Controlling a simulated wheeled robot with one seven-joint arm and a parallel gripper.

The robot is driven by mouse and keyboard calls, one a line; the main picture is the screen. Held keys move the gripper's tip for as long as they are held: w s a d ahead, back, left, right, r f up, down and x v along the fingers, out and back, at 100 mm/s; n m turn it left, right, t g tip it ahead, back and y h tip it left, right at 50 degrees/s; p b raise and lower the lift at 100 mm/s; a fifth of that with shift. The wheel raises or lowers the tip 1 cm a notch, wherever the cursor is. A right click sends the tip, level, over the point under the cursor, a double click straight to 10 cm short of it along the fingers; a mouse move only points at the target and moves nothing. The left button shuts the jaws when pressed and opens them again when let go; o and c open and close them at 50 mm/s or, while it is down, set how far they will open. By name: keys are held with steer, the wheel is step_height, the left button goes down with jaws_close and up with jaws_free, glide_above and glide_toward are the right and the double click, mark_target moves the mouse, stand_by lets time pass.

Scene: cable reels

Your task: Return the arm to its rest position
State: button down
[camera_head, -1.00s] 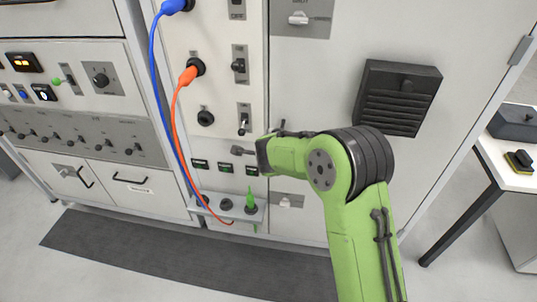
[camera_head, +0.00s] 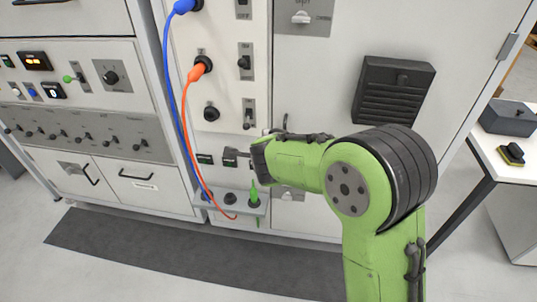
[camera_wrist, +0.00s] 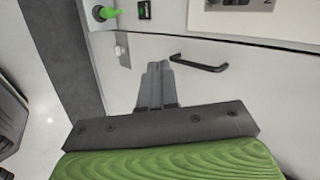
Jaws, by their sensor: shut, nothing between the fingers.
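My gripper (camera_wrist: 158,68) shows in the wrist view with its two grey fingers together and nothing between them. It points toward a pale cabinet front with a black bar handle (camera_wrist: 200,63). In the head view, my green arm reaches in from the lower right and bends left toward the panel. Its wrist end is in front of the lower panel, and the gripper is mostly hidden there. A green plug (camera_head: 254,194) stands upright on the small ledge (camera_head: 213,200) below, and no gripper is on it.
A blue cable (camera_head: 172,90) and an orange cable (camera_head: 189,120) hang from panel sockets, left of my arm. A black louvred box (camera_head: 393,90) is on the cabinet door. A white table (camera_head: 500,165) with a dark box (camera_head: 510,117) stands at right. A dark mat (camera_head: 150,250) lies on the floor.

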steer(key=s+d+r+n+g+h+p, duration=0.1)
steer(key=s+d+r+n+p, duration=0.2)
steer(key=s+d+r, duration=0.3)
steer(key=s+d+r+n+p, duration=0.3)
steer(key=s+d+r, duration=0.15)
steer(key=r, duration=0.45)
steer(key=s+d+r+n+g+p, duration=0.1)
steer(key=s+d+r+n+p, duration=0.1)
steer(key=s, duration=0.5)
steer(key=s+d+r+n+g+p, duration=0.1)
steer(key=s+r+n+p, duration=0.1)
steer(key=s+n, duration=0.3)
steer(key=s+d+r+n+p, duration=0.1)
steer(key=s+n, duration=0.3)
steer(key=s, duration=0.6)
steer(key=shift+s+d+r+g+p, duration=0.2)
steer(key=shift+d+r+g+p, duration=0.3)
steer(key=shift+d, duration=0.35)
steer(key=shift+f, duration=0.1)
